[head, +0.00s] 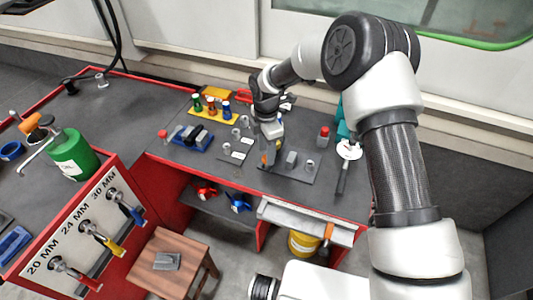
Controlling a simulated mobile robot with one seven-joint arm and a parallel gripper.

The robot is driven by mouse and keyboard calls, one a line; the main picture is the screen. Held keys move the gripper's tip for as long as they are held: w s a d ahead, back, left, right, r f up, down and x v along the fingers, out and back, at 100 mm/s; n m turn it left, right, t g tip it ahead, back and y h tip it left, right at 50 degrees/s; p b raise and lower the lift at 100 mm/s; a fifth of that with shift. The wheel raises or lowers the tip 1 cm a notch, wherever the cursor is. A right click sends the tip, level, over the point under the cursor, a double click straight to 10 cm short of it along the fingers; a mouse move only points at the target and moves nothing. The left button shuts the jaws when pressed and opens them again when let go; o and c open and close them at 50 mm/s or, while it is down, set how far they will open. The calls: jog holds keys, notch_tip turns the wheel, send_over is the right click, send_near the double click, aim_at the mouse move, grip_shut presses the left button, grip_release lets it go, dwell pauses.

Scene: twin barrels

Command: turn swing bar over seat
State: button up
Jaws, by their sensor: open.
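My gripper (270,150) is over the main bench, pointing down at the left part of a dark fixture plate (302,176). Its fingers are small here; it looks empty. An orange upright piece (265,160) shows right beside the fingertips; I cannot tell whether they touch it, or whether it is the swing bar. On the plate, to the right, stand a grey block (291,157) and a small light cylindrical piece (310,165). I cannot tell which of these is the seat. The arm and gripper hide part of the plate's back left.
A blue tray (192,139), a yellow rack (215,108) with coloured plugs and grey rings lie left of the gripper. A green can (73,155) and wooden stool (172,262) are left.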

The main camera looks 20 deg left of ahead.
jog(key=shift+f, duration=0.95)
jog(key=shift+c, duration=0.3)
grip_shut()
